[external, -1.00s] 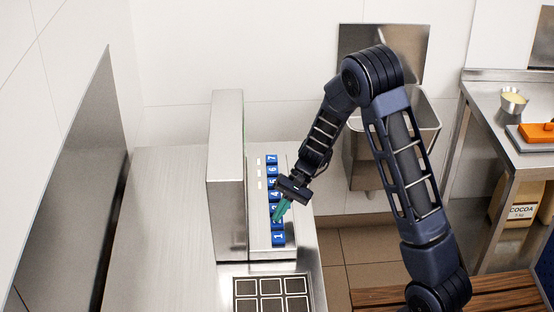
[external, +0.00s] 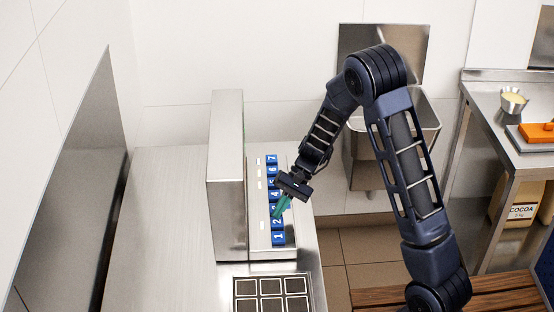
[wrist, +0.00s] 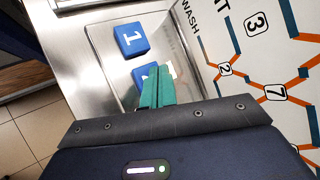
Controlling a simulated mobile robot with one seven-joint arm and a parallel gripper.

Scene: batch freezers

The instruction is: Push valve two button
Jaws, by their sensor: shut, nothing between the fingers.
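A column of blue numbered buttons runs along the steel panel. The number 2 button (external: 277,221) is second from the near end, just beyond the number 1 button (external: 278,238). My gripper (external: 277,214) is shut and empty, its teal fingertips pointing down at the number 2 button. In the wrist view the shut fingers (wrist: 157,88) cover most of the number 2 button (wrist: 139,74), while the number 1 button (wrist: 132,40) is clear. I cannot tell whether the fingertips touch the button. A pale strip (wrist: 172,69) shows beside it.
A tall steel housing (external: 226,180) stands left of the buttons, its printed face close beside my fingers in the wrist view. A grid of dark square tiles (external: 271,291) lies in front. A steel bin (external: 420,135) and side table (external: 490,110) are at right.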

